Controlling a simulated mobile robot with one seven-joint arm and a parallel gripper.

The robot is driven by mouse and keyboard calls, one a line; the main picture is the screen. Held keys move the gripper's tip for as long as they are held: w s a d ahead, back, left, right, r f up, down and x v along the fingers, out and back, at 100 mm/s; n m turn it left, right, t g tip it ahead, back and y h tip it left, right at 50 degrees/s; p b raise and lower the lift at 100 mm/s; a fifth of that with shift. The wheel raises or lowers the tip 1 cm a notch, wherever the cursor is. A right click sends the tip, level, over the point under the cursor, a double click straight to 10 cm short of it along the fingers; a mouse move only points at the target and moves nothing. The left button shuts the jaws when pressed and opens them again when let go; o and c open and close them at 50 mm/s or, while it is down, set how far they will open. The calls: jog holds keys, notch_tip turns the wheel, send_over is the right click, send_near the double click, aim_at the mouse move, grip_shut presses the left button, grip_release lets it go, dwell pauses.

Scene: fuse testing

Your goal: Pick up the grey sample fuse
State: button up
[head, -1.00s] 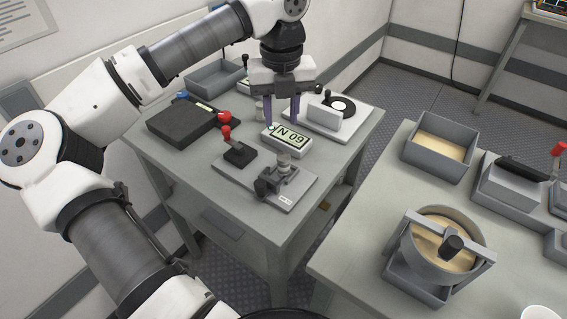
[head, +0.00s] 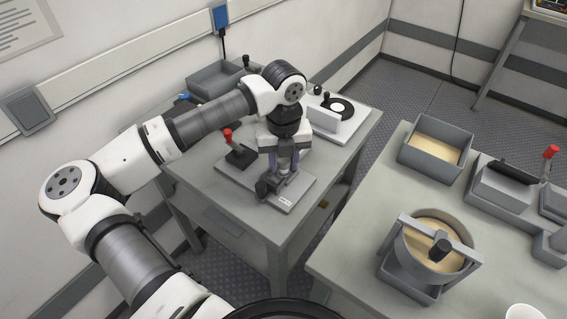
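My gripper (head: 284,172) points straight down over the test fixture (head: 292,204), a grey plate on the near end of the left table. Its two purple-grey fingers are apart, one on each side of a small grey cylindrical part (head: 284,171), which looks like the grey sample fuse in its holder. The fingers do not visibly close on it. The holder's dark clamp (head: 267,188) sits just in front and to the left. The gripper body and wrist hide the top of the part and the display behind it.
A red-knobbed lever on a black base (head: 238,154) stands left of the gripper on the plate. A white device with a black dial (head: 340,107) is behind right. A grey tray (head: 215,80) lies at the back. The right table holds a sand box (head: 437,148) and a round sand pot (head: 436,244).

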grip_shut()
